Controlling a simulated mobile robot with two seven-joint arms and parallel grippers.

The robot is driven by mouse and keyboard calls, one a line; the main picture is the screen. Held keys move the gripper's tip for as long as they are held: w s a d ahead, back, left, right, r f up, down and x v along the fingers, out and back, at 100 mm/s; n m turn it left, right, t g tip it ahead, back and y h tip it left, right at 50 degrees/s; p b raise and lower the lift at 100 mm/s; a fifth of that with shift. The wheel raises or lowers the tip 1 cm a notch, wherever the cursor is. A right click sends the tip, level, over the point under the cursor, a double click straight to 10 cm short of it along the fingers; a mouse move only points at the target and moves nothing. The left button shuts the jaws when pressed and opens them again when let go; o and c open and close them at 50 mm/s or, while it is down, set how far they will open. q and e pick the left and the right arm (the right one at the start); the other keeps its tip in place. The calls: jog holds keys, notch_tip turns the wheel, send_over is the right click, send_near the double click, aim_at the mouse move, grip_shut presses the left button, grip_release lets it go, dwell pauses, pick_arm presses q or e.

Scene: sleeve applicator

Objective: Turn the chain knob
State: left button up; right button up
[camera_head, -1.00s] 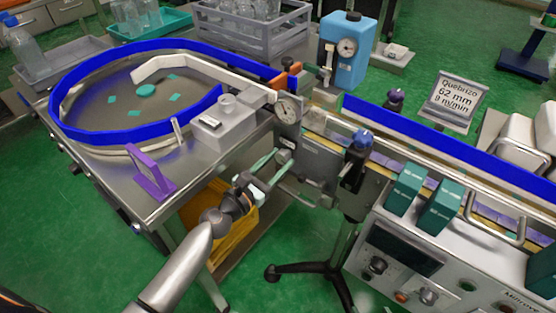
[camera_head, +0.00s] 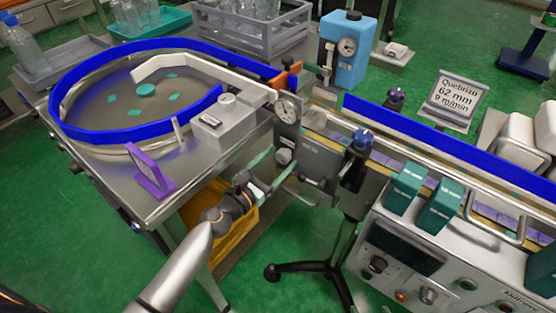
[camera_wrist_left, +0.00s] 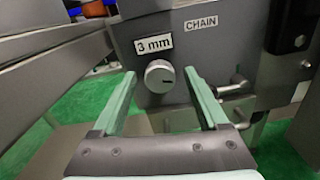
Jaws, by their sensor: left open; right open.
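The chain knob (camera_wrist_left: 158,77) is a round silver-grey knob with a dark mark on its face. It sits on a grey panel beside a "CHAIN" label (camera_wrist_left: 201,23) and under a "3 mm" label (camera_wrist_left: 154,44). In the head view the knob (camera_head: 284,157) is on the machine's end, below the round dial. My left gripper (camera_head: 273,166) is open in front of it. In the left wrist view the gripper's pale green fingers (camera_wrist_left: 160,75) are on either side of the knob, with gaps visible. My right gripper is not in view.
A metal bar handle (camera_wrist_left: 232,86) is to the right of the knob. A steel table with a blue-railed turntable (camera_head: 70,125) and a purple plate (camera_head: 152,175) is to the left. The conveyor with a blue rail (camera_head: 440,142) runs right. A black stand (camera_head: 345,265) is below.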

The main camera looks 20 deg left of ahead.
pick_arm(q)
jog(key=b+v, duration=0.2)
jog(key=v, duration=1)
jog(key=shift+s, duration=0.25)
jog(key=shift+a, duration=0.1)
